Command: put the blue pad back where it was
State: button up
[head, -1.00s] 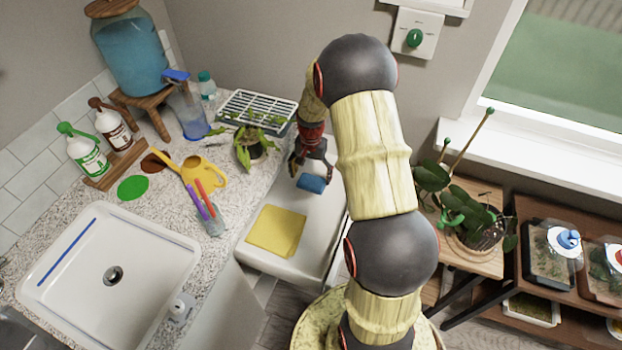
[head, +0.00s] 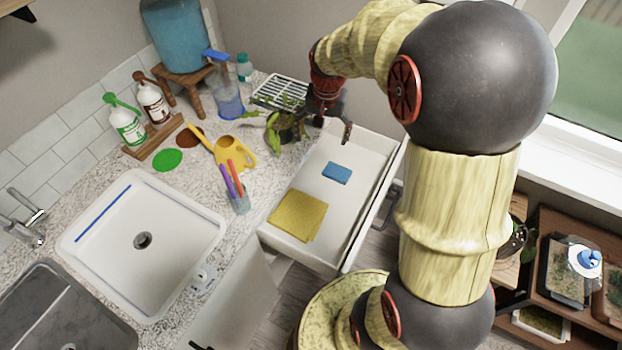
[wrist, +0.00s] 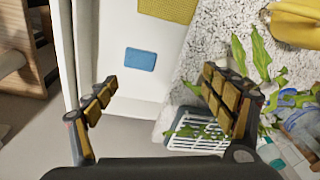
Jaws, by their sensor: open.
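The small blue pad (head: 337,173) lies flat on the white floor of the open drawer (head: 341,219). It lies apart from the folded yellow cloth (head: 299,215), which is in the front part of the same drawer. My gripper (head: 327,125) is open and empty, above the back end of the drawer, behind the pad and clear of it. In the wrist view the blue pad (wrist: 140,60) shows beyond and between the spread fingers of my gripper (wrist: 160,92), with nothing held.
A potted plant (head: 283,127) and a white rack (head: 279,89) stand on the speckled counter beside my gripper. A yellow watering can (head: 232,151) and a cup of pens (head: 238,202) stand left of the drawer. The drawer floor around the pad is bare.

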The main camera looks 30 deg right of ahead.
jog(key=s+a+r+n+t, duration=0.2)
jog(key=s+a+r+n, duration=0.2)
jog(key=s+a+r, duration=0.3)
jog(key=s+a+r+n+t, duration=0.2)
jog(key=s+a+r+n, duration=0.2)
jog(key=s+a, duration=0.5)
jog(key=s+r, duration=0.2)
jog(key=s, duration=0.2)
jog(key=shift+r+n+y, duration=0.3)
jog(key=shift+r, duration=0.05)
